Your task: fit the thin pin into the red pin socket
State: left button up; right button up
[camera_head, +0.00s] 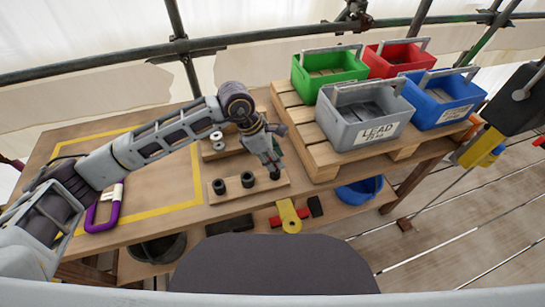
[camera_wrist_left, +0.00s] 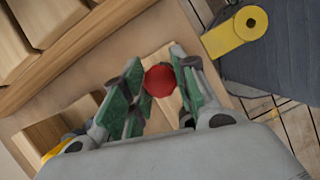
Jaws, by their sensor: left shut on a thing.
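My left gripper (camera_head: 274,166) is above the right end of a wooden board (camera_head: 232,194), pointing down. On the board stand dark ring-shaped sockets: one at the left (camera_head: 219,187), one in the middle (camera_head: 247,180), and one at the right (camera_head: 275,174) just under the fingertips. My right gripper is not in view.
A second board (camera_head: 226,152) with pale round pieces lies behind. A pallet (camera_head: 318,158) with grey (camera_head: 350,140), green (camera_head: 310,84), blue and red crates is at the right. A yellow tool (camera_head: 289,214) lies at the front edge. A purple shackle (camera_head: 102,212) lies left.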

pick_arm(q)
jog(key=o, duration=1.1)
jog(key=shift+f, duration=0.2)
jog(key=shift+v, duration=4.05)
jog(key=shift+a, duration=0.1)
jog(key=shift+f, duration=0.15)
jog(key=shift+x, duration=3.9)
jog(key=shift+d, duration=0.25)
